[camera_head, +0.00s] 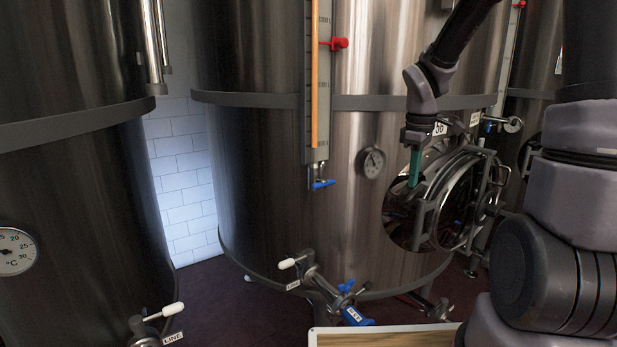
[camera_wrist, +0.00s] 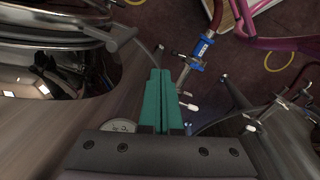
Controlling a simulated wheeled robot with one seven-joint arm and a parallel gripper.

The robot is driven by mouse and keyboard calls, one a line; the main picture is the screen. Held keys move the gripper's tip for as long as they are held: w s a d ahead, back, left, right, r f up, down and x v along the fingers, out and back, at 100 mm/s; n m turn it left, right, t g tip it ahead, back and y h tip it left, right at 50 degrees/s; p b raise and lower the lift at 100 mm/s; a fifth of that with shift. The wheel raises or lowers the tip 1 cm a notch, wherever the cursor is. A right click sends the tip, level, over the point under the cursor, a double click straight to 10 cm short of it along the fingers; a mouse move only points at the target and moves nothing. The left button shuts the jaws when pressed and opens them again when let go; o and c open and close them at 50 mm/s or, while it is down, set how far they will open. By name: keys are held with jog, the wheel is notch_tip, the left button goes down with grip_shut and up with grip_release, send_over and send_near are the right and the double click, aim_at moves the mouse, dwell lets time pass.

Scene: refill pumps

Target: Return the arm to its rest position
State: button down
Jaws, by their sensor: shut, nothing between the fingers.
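My gripper (camera_head: 415,168) points downward in front of the middle steel tank (camera_head: 270,180), just left of the tank's open round hatch. Its green fingers are closed together with nothing between them. In the wrist view my gripper (camera_wrist: 160,72) shows as two green fingers side by side. My dark arm reaches in from the upper right of the head view. A pressure or temperature dial (camera_head: 370,162) on the tank wall is left of the fingers.
The hatch door (camera_head: 462,200) stands beside the fingers and shows in the wrist view too (camera_wrist: 50,60). Below are valves with blue handles (camera_head: 355,316) and white levers (camera_head: 287,263). A wooden-topped surface (camera_head: 385,338) is at the bottom. Another tank (camera_head: 75,180) stands left.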

jog(key=s+a+r+m+t+y, duration=0.1)
jog(key=s+r+m+t, duration=0.5)
jog(key=s+r+m, duration=0.8)
notch_tip(320, 180, up, 4)
jog(key=s+y, duration=0.1)
jog(key=s, duration=0.1)
jog(key=shift+s+a+f, duration=0.15)
jog(key=shift+s+f, duration=0.1)
jog(key=shift+s, duration=0.1)
